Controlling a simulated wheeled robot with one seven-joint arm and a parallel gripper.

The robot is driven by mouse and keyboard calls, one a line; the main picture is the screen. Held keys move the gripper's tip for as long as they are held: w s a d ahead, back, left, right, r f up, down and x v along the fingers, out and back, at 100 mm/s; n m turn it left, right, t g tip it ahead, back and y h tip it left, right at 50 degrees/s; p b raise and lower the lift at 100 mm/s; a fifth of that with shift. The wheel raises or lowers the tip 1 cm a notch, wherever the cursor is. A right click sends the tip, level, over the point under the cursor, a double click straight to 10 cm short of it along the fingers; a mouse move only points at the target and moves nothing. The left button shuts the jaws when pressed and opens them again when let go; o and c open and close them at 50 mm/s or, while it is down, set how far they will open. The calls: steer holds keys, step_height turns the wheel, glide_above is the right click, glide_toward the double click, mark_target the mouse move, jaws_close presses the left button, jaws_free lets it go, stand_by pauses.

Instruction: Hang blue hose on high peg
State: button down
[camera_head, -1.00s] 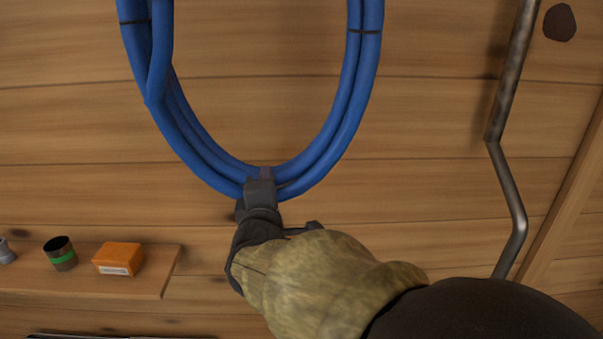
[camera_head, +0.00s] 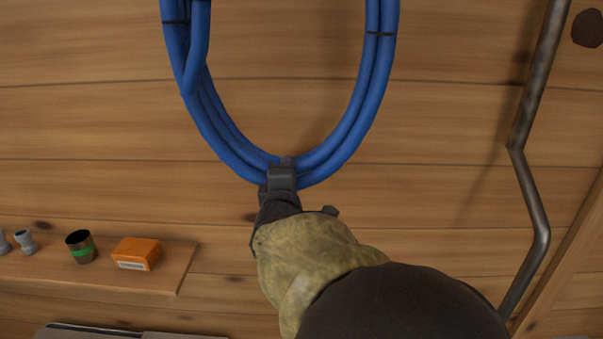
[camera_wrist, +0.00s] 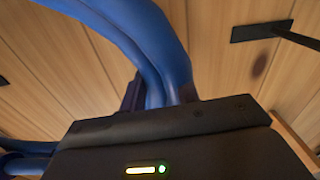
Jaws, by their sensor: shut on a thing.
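The blue hose (camera_head: 347,139) is a coil with dark bands, in front of the plank wall in the head view. Its top is cut off by the upper edge of that view. My gripper (camera_head: 284,172) is shut on the bottom of the coil. A dark peg with a flat plate (camera_wrist: 262,31) is on the wall at the upper right of the wrist view, apart from the hose there. I cannot tell whether it is the high peg. No peg shows in the head view.
A bent metal pipe (camera_head: 532,190) runs down the wall at the right. A wooden shelf (camera_head: 174,272) at lower left holds an orange box (camera_head: 136,253), a dark can with a green band (camera_head: 81,246) and small grey fittings (camera_head: 25,242).

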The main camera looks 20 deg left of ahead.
steer(key=x, duration=0.7)
stand_by(0.8)
steer(key=shift+a+r, duration=0.1)
steer(key=shift+r, duration=0.05)
steer(key=shift+w, duration=0.1)
steer(key=shift+w+a+f+b, duration=0.1)
steer(key=shift+w+f+b, duration=0.2)
steer(key=shift+f, duration=0.45)
steer(key=shift+w+f+b, duration=0.2)
steer(key=shift+w+f, duration=0.1)
steer(key=shift+f, duration=0.4)
steer(key=c, duration=0.9)
jaws_free()
steer(key=shift+s, duration=0.1)
steer(key=shift+c, duration=0.2)
steer(key=o, duration=0.3)
steer(key=shift+f, duration=0.2)
steer(key=shift+o, duration=0.2)
steer(key=shift+r, duration=0.1)
